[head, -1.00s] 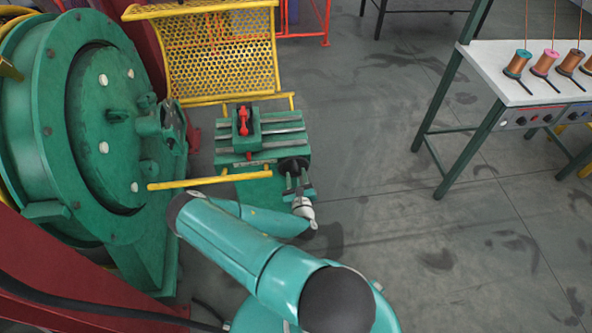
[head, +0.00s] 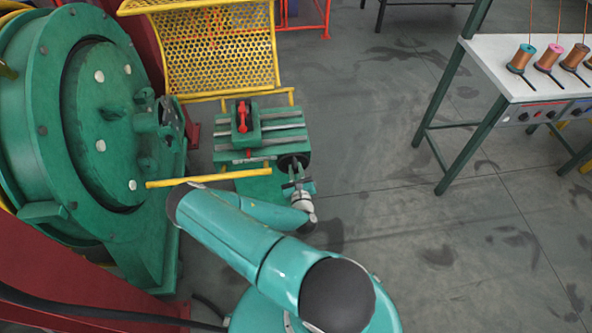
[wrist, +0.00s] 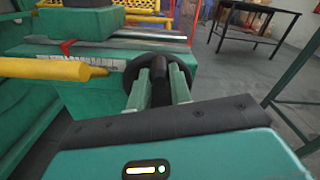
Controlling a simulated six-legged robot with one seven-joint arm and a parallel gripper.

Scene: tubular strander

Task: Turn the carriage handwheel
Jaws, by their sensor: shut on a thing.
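The carriage handwheel (head: 293,161) is a dark round wheel at the right front of the green carriage (head: 262,135) in the head view. In the wrist view, the handwheel (wrist: 133,71) shows its dark rim behind my fingers. My gripper (head: 296,179) is in front of the wheel. In the wrist view, the two pale green fingers of my gripper (wrist: 159,80) stand either side of a dark handle (wrist: 160,72) and are shut on it. The lower part of the wheel is hidden by the fingers.
A yellow bar (head: 207,177) juts out just left of the handwheel and is close to my arm. A large green drum (head: 90,110) stands on the left. A yellow mesh guard (head: 215,50) is behind the carriage. A bench with spools (head: 490,75) is at right. The floor between is clear.

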